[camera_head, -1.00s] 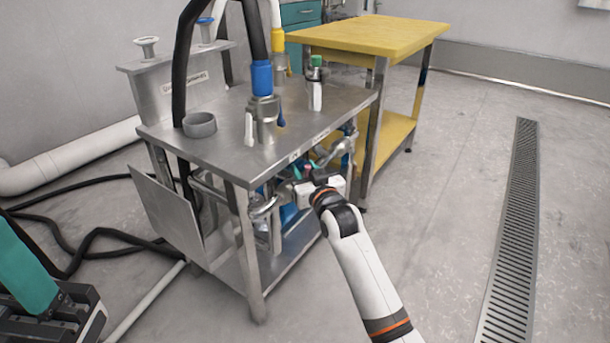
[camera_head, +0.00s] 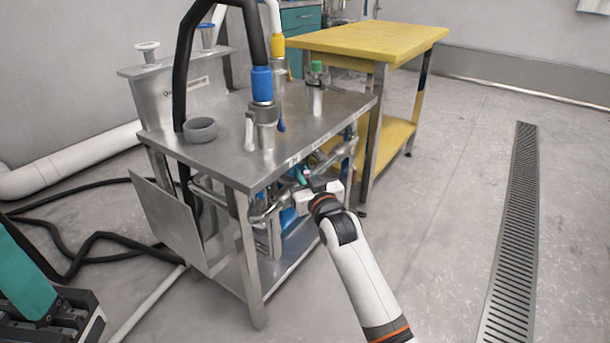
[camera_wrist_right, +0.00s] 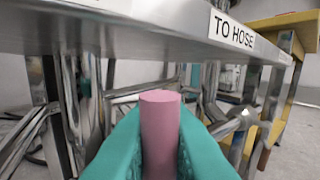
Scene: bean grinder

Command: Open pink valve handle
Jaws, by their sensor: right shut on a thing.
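The pink valve handle (camera_wrist_right: 160,130) stands upright in the middle of the right wrist view, just under the steel table's edge. My right gripper (camera_wrist_right: 160,150) has its teal fingers on both sides of the handle and is shut on it. In the head view my right gripper (camera_head: 304,178) is at the pipes below the tabletop, and the pink handle is hidden there. The handle's lower end and the valve body are hidden by the fingers.
The steel table (camera_head: 225,150) carries a grey ring (camera_head: 200,129) and hose fittings (camera_head: 264,125). Its edge, labelled "TO HOSE" (camera_wrist_right: 233,31), overhangs my right gripper. A yellow table (camera_head: 365,40) stands behind. Black hoses lie on the floor at left. Floor at right is clear, with a drain grate (camera_head: 510,240).

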